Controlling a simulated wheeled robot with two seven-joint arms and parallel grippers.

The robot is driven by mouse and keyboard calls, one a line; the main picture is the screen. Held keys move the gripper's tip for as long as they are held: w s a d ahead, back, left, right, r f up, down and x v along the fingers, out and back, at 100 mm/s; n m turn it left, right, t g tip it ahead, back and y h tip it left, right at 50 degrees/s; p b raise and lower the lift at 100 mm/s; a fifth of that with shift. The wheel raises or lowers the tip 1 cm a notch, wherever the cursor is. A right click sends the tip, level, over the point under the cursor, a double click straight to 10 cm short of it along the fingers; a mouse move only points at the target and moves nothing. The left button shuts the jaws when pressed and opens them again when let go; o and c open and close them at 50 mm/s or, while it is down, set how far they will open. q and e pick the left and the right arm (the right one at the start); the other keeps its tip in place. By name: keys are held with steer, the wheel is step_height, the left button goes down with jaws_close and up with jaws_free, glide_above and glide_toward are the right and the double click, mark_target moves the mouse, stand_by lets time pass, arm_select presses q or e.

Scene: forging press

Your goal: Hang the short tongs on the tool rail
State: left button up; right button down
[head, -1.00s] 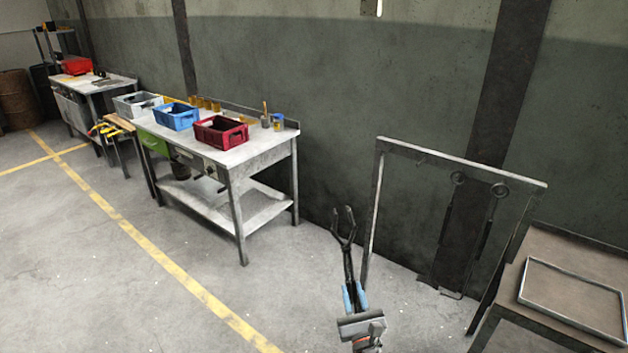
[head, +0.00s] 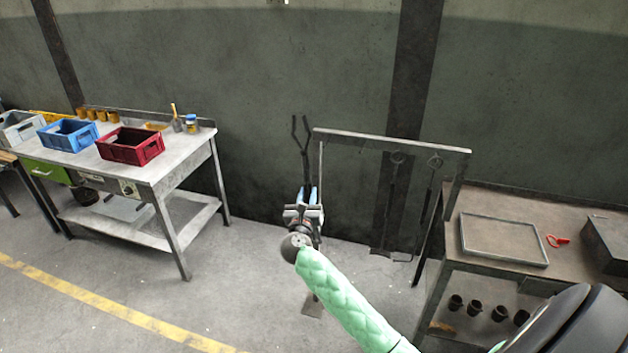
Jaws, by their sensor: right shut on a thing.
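The short tongs (head: 306,160) have dark jaws pointing up and blue handles. My right gripper (head: 304,205) is shut on the blue handles and holds the tongs roughly upright, just left of the tool rail's left post. The tool rail (head: 390,142) is a grey metal frame standing by the wall. Two long dark tools with ring ends, one of them a tool (head: 431,195) on the right, hang from its right half. The left half of its top bar looks empty. My left gripper is out of view.
A workbench (head: 150,178) with a red crate (head: 131,146) and a blue crate (head: 67,135) stands at the left. A brown table (head: 490,202) with a metal tray frame (head: 503,262) stands right of the rail. The floor between is clear.

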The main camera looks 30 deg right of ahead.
steer(key=d, duration=0.1)
steer(key=w+d+r+m+g+h, duration=0.1)
steer(key=shift+w+d+r, duration=0.2)
steer(key=shift+d+r, duration=0.1)
steer(key=shift+d, duration=0.05)
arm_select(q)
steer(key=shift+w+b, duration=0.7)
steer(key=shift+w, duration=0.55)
arm_select(e)
steer(key=w+d, duration=0.4)
steer(key=d, duration=0.2)
steer(key=shift+w+g, duration=0.25)
steer(key=shift+g, duration=0.05)
steer(key=c, duration=1.6)
jaws_free()
steer(key=shift+c, duration=0.2)
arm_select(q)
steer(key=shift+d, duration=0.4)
arm_select(e)
steer(key=shift+o, duration=0.6)
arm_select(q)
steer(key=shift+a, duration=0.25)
